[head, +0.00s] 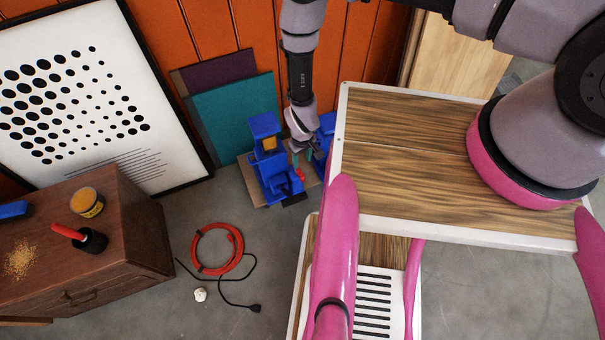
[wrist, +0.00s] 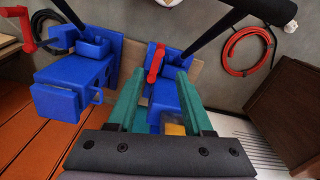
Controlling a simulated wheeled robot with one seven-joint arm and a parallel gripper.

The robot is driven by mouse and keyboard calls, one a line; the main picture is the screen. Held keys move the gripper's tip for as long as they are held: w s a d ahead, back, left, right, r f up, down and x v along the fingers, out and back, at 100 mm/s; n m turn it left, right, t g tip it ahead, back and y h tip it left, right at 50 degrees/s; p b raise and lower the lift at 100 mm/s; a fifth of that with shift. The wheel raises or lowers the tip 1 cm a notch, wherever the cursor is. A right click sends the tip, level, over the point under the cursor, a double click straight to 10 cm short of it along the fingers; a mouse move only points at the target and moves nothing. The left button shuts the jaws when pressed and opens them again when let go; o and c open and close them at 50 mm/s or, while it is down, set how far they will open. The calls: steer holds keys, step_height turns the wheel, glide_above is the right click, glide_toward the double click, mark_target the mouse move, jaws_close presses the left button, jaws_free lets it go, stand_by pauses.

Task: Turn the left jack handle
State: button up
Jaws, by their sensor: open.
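Two blue hand presses stand side by side on a board on the floor. The left press (head: 266,170) has a yellow block in it and a small red handle (head: 300,174) at its right front. The right press (head: 326,128) is partly hidden by my arm and the table. My gripper (head: 302,159) is open, pointing down at the left press. In the wrist view, where the sides look swapped, the red handle (wrist: 155,63) shows between the green fingers (wrist: 159,78), with no clear contact. The other press (wrist: 75,85) is at left with its own red handle (wrist: 28,30).
A wood-topped table (head: 400,140) with a white rim stands close on the right. Dark and teal panels (head: 235,110) lean on the orange wall behind. A red hose coil (head: 217,250) and black cable lie on the floor, near a brown cabinet (head: 150,240).

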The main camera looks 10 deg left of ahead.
mark_target(302, 174)
step_height(302, 174, down, 11)
steer(key=shift+s+r, duration=0.1)
stand_by(0.3)
jaws_close()
stand_by(1.4)
